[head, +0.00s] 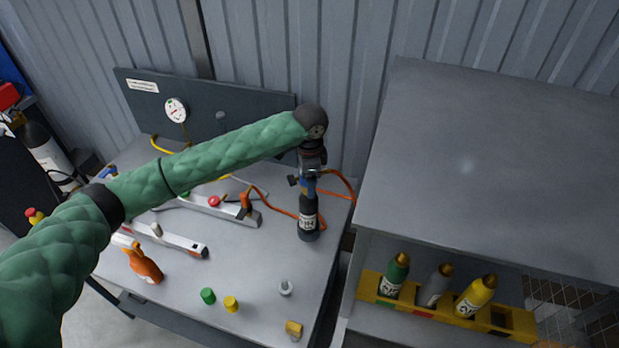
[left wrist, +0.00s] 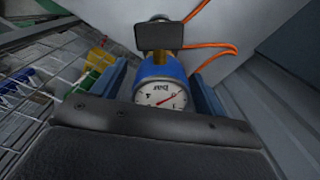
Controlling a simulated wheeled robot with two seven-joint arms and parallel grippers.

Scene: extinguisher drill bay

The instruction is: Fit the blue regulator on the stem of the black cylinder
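The black cylinder (head: 308,222) with a white label stands upright near the right edge of the bench. The blue regulator (head: 309,185) is directly over its top, in line with it; I cannot tell whether it is seated on the stem, which is hidden. My right gripper is not in view.
The bench (head: 190,285) holds an orange bottle (head: 143,264), small green (head: 208,296) and yellow (head: 231,304) caps and metal bars. Orange hose (head: 275,207) lies around the cylinder. A grey cabinet (head: 480,160) rises close on the right, with a yellow bottle rack (head: 400,309) below.

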